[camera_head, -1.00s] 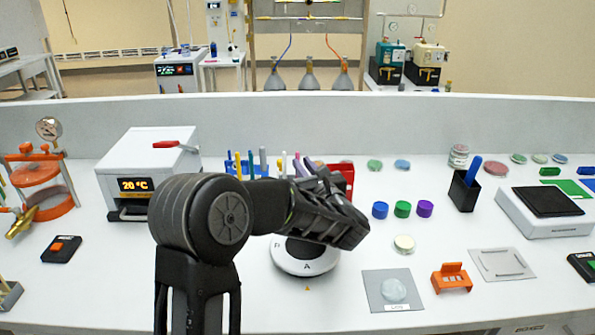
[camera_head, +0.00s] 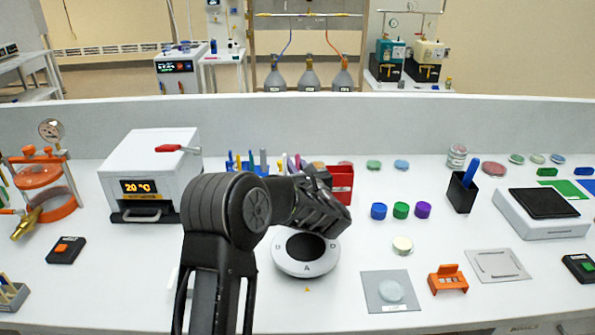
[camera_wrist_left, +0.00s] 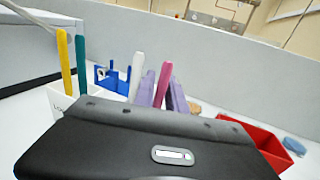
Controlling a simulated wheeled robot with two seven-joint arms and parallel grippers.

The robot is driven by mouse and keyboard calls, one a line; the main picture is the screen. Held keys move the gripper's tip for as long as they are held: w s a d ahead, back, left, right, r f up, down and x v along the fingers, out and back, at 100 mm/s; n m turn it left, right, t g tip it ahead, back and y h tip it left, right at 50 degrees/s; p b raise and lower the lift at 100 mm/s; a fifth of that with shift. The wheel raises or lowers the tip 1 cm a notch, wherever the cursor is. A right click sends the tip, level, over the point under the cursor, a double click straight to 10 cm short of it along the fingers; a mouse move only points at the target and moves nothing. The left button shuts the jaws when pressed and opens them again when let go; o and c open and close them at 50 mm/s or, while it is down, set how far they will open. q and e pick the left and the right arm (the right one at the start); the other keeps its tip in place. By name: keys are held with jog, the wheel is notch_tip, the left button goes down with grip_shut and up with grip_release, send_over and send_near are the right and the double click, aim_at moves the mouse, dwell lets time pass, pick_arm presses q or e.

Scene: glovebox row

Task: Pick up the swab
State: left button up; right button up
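I cannot tell for sure which thing is the swab. Thin upright sticks stand at the back of the bench, partly hidden behind my left arm in the head view. In the left wrist view a yellow stick (camera_wrist_left: 64,65) and a teal stick (camera_wrist_left: 81,63) stand in a white cup (camera_wrist_left: 62,100). A white stick (camera_wrist_left: 136,72) and a pink stick (camera_wrist_left: 162,82) stand by a purple holder (camera_wrist_left: 178,98). My left gripper (camera_head: 325,212) is in front of these, above the round white device (camera_head: 304,264). Its fingertips are not clear, and its black body hides the lower wrist view.
A red bin (camera_head: 341,184) is just behind my left gripper. A white heater box (camera_head: 150,170) stands left. Blue, green and purple caps (camera_head: 401,210) and a black pen cup (camera_head: 462,192) are to the right. The back wall (camera_head: 300,125) bounds the bench.

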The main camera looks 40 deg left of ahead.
pick_arm(q)
jog(key=shift+w+a, duration=0.3)
jog(key=shift+a, duration=0.1)
jog(key=shift+c, duration=0.5)
grip_shut()
